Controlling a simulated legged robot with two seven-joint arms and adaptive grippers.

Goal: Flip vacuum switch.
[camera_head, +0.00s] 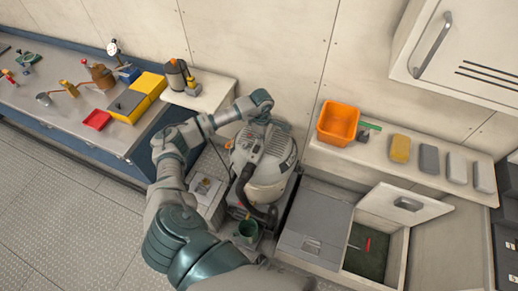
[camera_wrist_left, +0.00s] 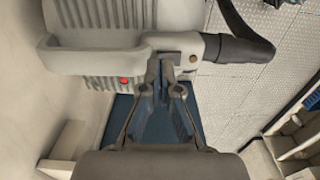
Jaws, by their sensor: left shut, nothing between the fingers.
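In the left wrist view the ribbed vacuum body (camera_wrist_left: 100,14) fills the upper part, with a pale handle bar and a black hose fitting. A small red switch (camera_wrist_left: 124,81) shows on its ribbed side. My left gripper (camera_head: 264,118) points down at the vacuum's top. In the wrist view the left gripper (camera_wrist_left: 166,62) is shut and empty, its tips overlapping the handle bar, to the right of the red switch. Contact cannot be told. My right gripper is not in view.
An orange bin (camera_head: 338,122), a yellow block (camera_head: 400,148) and several grey blocks lie on the right shelf. An open locker (camera_head: 398,270) is below. The left workbench (camera_head: 60,128) holds tools and a yellow box (camera_head: 150,85). Floor at lower left is clear.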

